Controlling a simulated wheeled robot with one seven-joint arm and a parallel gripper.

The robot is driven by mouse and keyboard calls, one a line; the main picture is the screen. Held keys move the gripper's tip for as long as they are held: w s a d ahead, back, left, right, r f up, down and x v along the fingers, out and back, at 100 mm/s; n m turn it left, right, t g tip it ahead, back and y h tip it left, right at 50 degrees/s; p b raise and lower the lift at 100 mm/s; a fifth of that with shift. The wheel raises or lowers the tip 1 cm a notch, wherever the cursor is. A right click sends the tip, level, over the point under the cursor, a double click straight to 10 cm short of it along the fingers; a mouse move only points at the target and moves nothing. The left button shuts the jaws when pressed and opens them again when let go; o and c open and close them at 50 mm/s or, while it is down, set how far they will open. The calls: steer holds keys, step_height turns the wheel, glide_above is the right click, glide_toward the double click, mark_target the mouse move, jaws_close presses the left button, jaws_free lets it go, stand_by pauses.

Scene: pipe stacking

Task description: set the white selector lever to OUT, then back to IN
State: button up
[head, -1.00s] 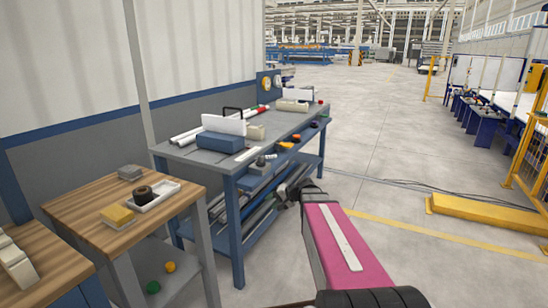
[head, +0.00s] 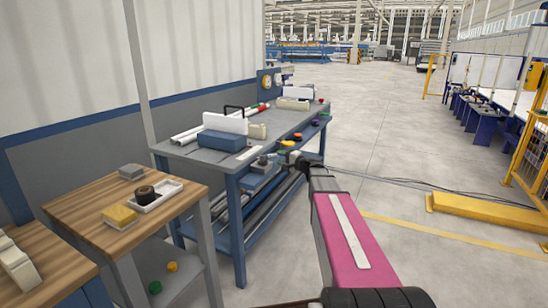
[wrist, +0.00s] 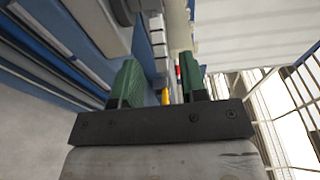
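My gripper (wrist: 160,82) shows two green finger pads standing apart in the wrist view, with nothing clearly held between them. In the head view my gripper (head: 282,158) is small and dark, close to the front edge of the blue workbench (head: 229,167). I cannot pick out the white selector lever for certain. A pale rounded part (wrist: 179,25) shows beyond the fingers in the wrist view, but I cannot tell if it is the lever. The IN and OUT marks cannot be read.
A yellow part (head: 287,143), an orange part (head: 298,136) and a purple part (head: 314,123) line the bench's front edge. A blue box (head: 221,141) and white pipes (head: 190,134) lie on top. A wooden table (head: 85,207) stands at left.

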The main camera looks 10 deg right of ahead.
mark_target(275, 156)
steer(key=shift+x, duration=2.25)
jaws_close()
